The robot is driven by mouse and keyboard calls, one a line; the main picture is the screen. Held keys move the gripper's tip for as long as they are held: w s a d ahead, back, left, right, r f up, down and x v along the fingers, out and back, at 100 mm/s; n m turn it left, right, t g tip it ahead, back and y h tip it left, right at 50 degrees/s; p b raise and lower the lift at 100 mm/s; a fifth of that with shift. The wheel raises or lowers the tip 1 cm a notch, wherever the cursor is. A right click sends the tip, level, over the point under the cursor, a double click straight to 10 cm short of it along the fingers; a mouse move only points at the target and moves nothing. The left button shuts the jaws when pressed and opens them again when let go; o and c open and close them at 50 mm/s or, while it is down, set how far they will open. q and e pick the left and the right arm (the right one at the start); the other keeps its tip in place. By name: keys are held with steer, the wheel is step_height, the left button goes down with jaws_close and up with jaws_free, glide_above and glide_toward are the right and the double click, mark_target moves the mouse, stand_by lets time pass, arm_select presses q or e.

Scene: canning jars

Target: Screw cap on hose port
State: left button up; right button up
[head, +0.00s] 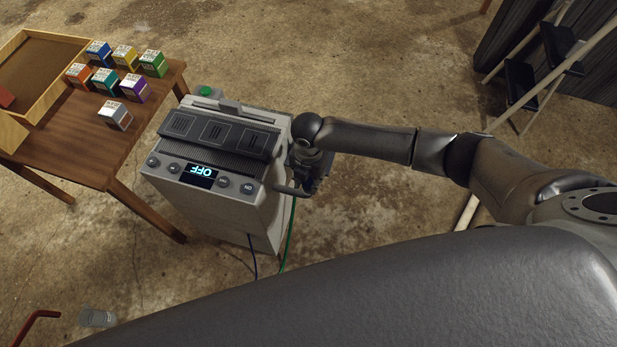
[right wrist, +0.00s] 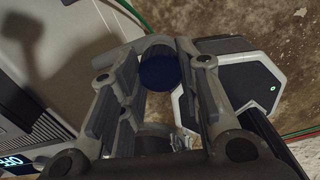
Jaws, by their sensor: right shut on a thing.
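A dark blue round cap (right wrist: 158,72) sits between the fingers of my right gripper in the right wrist view. My right gripper (right wrist: 157,82) is shut on it. In the head view this gripper (head: 306,178) is at the right side of a light grey machine (head: 225,205) with a display reading OFF. The machine's side also shows in the right wrist view (right wrist: 60,55). I cannot make out the hose port, nor tell whether the cap touches it. My left gripper is not in view.
A wooden table (head: 90,150) with several coloured boxes stands left of the machine. A green hose (head: 288,235) and a blue line (head: 252,255) run down to the floor. A stepladder (head: 540,75) stands at upper right. A glass jar (head: 98,318) lies at lower left.

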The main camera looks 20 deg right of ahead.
steer(key=shift+f, duration=0.15)
steer(key=shift+f, duration=0.85)
stand_by(1.4)
stand_by(0.5)
steer(key=shift+o, duration=0.6)
steer(key=c, duration=0.6)
steer(key=m+p, duration=0.2)
steer(key=m, duration=0.1)
steer(key=shift+r, duration=0.2)
steer(key=shift+m+p, duration=0.5)
steer(key=shift+f+m, duration=0.25)
steer(key=shift+m, duration=0.05)
